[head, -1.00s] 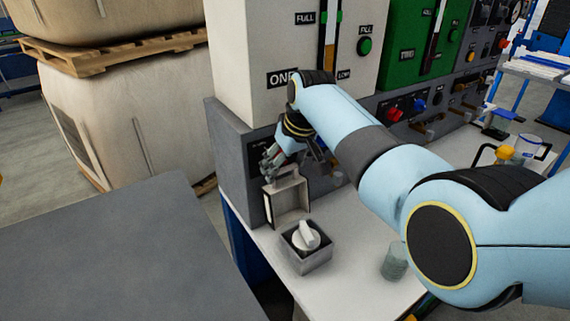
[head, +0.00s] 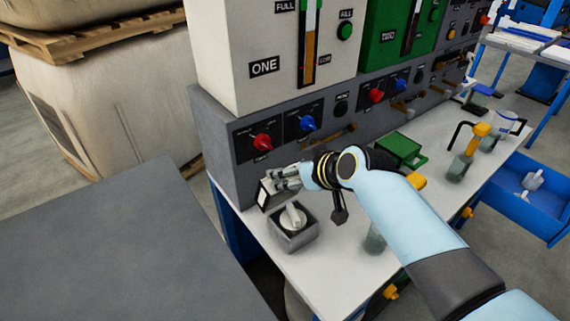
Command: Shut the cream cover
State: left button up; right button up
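The cover, pale with a dark edge (head: 263,196), stands raised at the back of this box and is partly hidden by my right gripper. My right gripper (head: 281,180), on the arm from the right, is at the upper part of the cover. Its fingers point left; I cannot tell whether they touch the cover or how far apart they are. My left gripper is not in view.
Behind stands a grey panel (head: 225,130) with red and blue knobs below a cream tank labelled ONE (head: 230,45). A clear cup (head: 374,240) stands below my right arm. A green box (head: 402,150) and jugs stand further right. A grey tabletop (head: 110,255) is at left.

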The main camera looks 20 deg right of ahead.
jog(key=shift+s+d+f+t+b, duration=0.25)
jog(key=shift+s+t+b, duration=0.25)
jog(key=shift+s, duration=0.1)
jog(key=o, duration=1.8)
jog(key=v, duration=1.2)
jog(key=shift+d, duration=0.1)
